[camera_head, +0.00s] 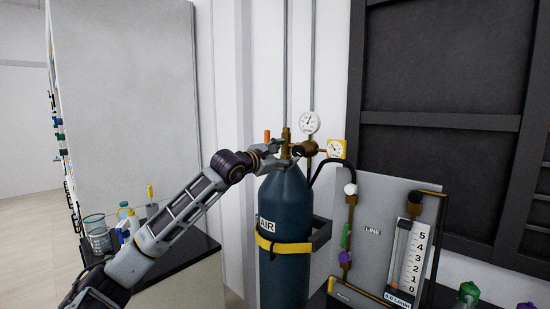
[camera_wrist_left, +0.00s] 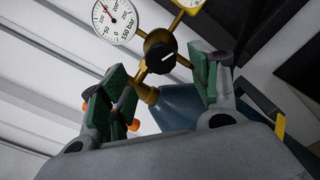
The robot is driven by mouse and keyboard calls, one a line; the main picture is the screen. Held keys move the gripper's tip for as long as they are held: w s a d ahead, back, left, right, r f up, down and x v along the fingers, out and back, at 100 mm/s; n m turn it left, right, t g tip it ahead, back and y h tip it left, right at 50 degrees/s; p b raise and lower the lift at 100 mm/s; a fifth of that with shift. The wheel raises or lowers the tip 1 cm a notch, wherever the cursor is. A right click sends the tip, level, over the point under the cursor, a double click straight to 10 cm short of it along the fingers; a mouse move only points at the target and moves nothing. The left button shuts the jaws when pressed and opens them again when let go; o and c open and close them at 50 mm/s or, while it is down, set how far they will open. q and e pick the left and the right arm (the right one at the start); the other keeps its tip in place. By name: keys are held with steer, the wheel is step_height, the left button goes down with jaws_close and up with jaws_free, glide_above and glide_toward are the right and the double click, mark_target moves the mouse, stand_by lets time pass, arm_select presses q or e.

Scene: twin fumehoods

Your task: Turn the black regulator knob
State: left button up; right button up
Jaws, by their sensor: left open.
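The black regulator knob (camera_wrist_left: 160,54) with a white mark sits on the brass regulator (camera_wrist_left: 149,92) in the left wrist view. My left gripper (camera_wrist_left: 157,62) is open, with its green-padded fingers on either side of the knob. The knob shows in the gap near the fingertips, and I see no clear contact. In the head view my left gripper (camera_head: 272,153) is at the brass regulator (camera_head: 309,148) on top of the dark blue AIR cylinder (camera_head: 285,205). My right gripper is out of view.
A white-faced gauge (camera_head: 309,122) and a yellow gauge (camera_head: 336,149) stand close to the gripper. A black hose runs to the LINE panel (camera_head: 373,225) with a flowmeter (camera_head: 407,258) at right. Bottles and a beaker (camera_head: 97,234) stand on the left bench.

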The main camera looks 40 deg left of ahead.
arm_select(q)
steer(key=shift+s+a, duration=0.15)
steer(key=shift+s, duration=1.95)
